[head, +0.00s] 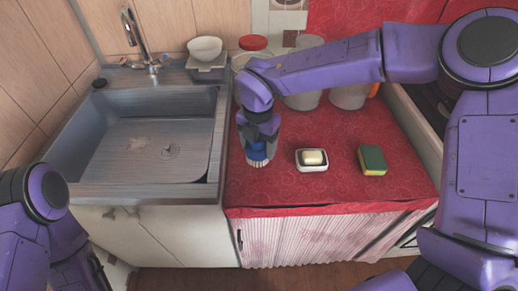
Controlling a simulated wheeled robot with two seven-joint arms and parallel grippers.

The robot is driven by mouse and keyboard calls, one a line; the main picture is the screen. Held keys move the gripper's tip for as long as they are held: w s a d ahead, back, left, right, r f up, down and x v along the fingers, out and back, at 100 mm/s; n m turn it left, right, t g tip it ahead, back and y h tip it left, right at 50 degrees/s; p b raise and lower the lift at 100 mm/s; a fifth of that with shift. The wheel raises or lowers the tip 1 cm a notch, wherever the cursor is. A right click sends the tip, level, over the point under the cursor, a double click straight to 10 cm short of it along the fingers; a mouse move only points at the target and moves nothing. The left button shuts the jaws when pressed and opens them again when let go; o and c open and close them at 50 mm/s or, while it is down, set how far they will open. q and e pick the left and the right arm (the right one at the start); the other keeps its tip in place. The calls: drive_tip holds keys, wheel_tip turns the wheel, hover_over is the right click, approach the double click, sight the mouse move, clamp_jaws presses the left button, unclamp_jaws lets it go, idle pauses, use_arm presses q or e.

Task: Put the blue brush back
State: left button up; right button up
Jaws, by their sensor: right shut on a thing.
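The blue brush (257,151) is at the left part of the red counter, close to the sink's right edge. My right gripper (258,138) reaches down from above and is shut on the brush. The brush is roughly upright, with its blue part below the jaws and a paler part at its lower end. The jaws and wrist hide its upper part. I cannot tell whether its lower end touches the counter. My left arm shows at the lower left, but its gripper is not in view.
A white soap dish (312,167) with soap and a green-and-yellow sponge (373,160) lie to the right of the brush. Pale canisters (303,101) stand behind, under my right arm. The sink (90,183) is at left, with a bowl (205,49) behind it.

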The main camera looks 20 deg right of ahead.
sight(259, 154)
drive_tip(key=f, duration=0.1)
drive_tip(key=w+f, duration=0.1)
drive_tip(key=f, duration=0.1)
drive_tip(key=f+p, duration=0.1)
drive_tip(key=shift+w+d+f, duration=0.3)
drive_tip(key=shift+d, duration=0.1)
drive_tip(key=shift+f, duration=0.4)
drive_tip(key=shift+f, duration=0.2)
drive_tip(key=o, duration=1)
drive_tip(key=shift+r, duration=0.1)
wheel_tip(259, 154, up, 12)
drive_tip(key=shift+r+b, duration=0.15)
drive_tip(key=shift+b, duration=0.4)
